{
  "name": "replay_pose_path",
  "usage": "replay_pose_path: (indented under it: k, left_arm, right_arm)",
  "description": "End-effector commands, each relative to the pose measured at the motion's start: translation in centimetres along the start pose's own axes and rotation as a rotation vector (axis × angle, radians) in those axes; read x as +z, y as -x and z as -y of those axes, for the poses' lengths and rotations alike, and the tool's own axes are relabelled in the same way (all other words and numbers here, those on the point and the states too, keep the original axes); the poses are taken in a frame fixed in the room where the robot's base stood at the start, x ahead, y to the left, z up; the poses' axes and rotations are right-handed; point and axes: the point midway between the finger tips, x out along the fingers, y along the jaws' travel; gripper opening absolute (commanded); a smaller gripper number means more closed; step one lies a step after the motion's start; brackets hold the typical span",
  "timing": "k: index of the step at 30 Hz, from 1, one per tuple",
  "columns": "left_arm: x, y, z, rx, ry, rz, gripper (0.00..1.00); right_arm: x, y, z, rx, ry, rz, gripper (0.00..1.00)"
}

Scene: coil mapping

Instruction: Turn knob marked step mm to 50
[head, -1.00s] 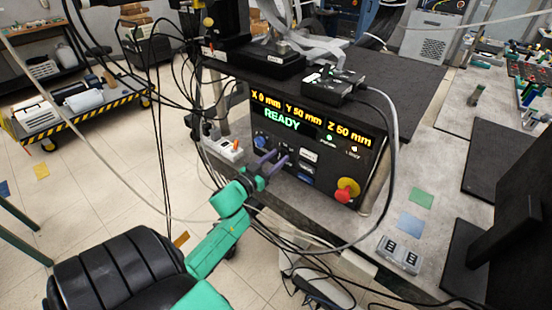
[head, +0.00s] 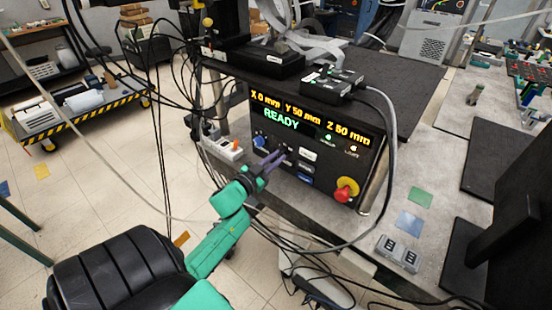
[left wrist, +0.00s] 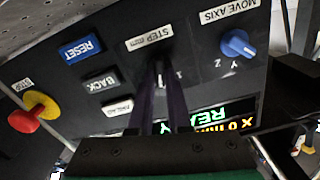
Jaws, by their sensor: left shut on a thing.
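The control panel (head: 318,155) is a black box front with displays reading X 0 mm, Y 50 mm, Z 50 mm and READY. The dark step mm knob (left wrist: 160,72) is under its STEP label in the left wrist view, where the picture is upside down. My left gripper (head: 278,157) has its purple fingers at the panel, shut on this knob, one finger on each side. The knob's pointer and most of its scale marks are hidden or too small to read. My right gripper is not in view.
A blue move axis knob (left wrist: 237,43) is beside the step knob. Cables (head: 300,240) hang in front of the bench.

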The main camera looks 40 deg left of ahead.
Motion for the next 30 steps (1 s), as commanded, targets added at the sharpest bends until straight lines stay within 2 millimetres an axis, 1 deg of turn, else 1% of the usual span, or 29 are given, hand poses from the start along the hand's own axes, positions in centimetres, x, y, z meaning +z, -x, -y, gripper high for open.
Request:
replay_pose_path:
  k: [9,15,21,30]
  left_arm:
    - [0.26,0.03,-0.19,0.001,-0.268,0.003,0.0]
    - [0.3,0.04,-0.24,0.001,-0.408,0.004,0.0]
    - [0.31,0.05,-0.24,0.001,-0.5,0.004,0.0]
    - [0.29,0.06,-0.24,0.001,-0.549,0.005,0.0]
  right_arm:
    - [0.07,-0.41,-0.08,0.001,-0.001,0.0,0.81]
    - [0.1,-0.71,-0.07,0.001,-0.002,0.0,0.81]
    - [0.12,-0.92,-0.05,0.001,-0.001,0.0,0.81]
    - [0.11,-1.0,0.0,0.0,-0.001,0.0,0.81]
